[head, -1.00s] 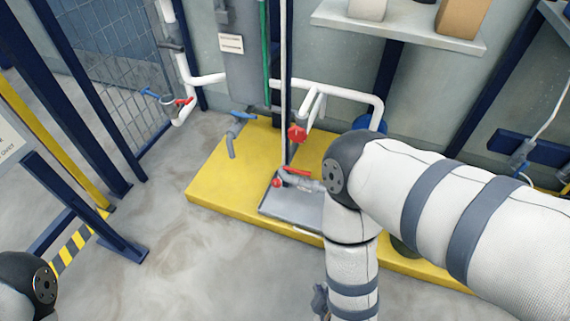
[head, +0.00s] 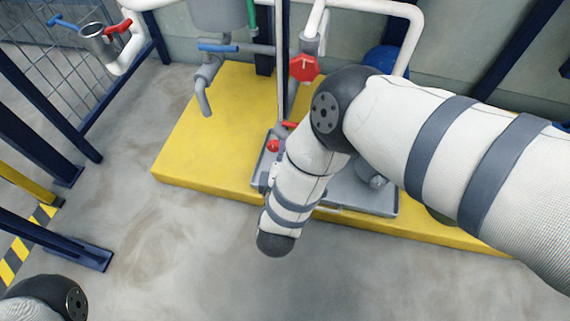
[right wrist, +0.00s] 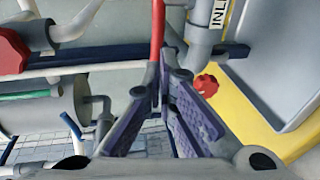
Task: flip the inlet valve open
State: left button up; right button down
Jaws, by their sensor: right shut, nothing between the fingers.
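A red lever (right wrist: 157,35) runs down to my right gripper's fingertips in the right wrist view. A grey pipe (right wrist: 198,40) with a label reading "INL" stands just right of it. My right gripper (right wrist: 165,78) is shut with nothing held; its tips are at the lever's lower end, and I cannot tell whether they touch. In the head view, a red lever (head: 290,125) shows above the metal tray (head: 375,201), its valve body mostly hidden behind my right arm. My right gripper is hidden there too. My left gripper is out of view.
A red knob (right wrist: 205,85) is close right of the fingers. A red octagonal handwheel (head: 304,68) stands above the yellow plinth (head: 190,140). A blue-handled valve (head: 218,47) and a red-handled one (head: 118,26) are farther left. The floor in front is clear.

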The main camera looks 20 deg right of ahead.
aim_at(291, 126)
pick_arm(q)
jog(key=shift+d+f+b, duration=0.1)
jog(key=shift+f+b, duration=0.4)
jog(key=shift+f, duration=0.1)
pick_arm(e)
jog(key=x, duration=0.3)
jog(key=shift+w+d, duration=0.15)
jog(key=shift+w, duration=0.15)
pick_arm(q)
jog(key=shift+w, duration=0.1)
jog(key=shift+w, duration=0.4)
pick_arm(e)
jog(key=shift+w+d, duration=0.25)
jog(key=shift+w, duration=0.55)
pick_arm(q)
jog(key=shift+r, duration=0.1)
pick_arm(e)
jog(key=shift+r, duration=0.1)
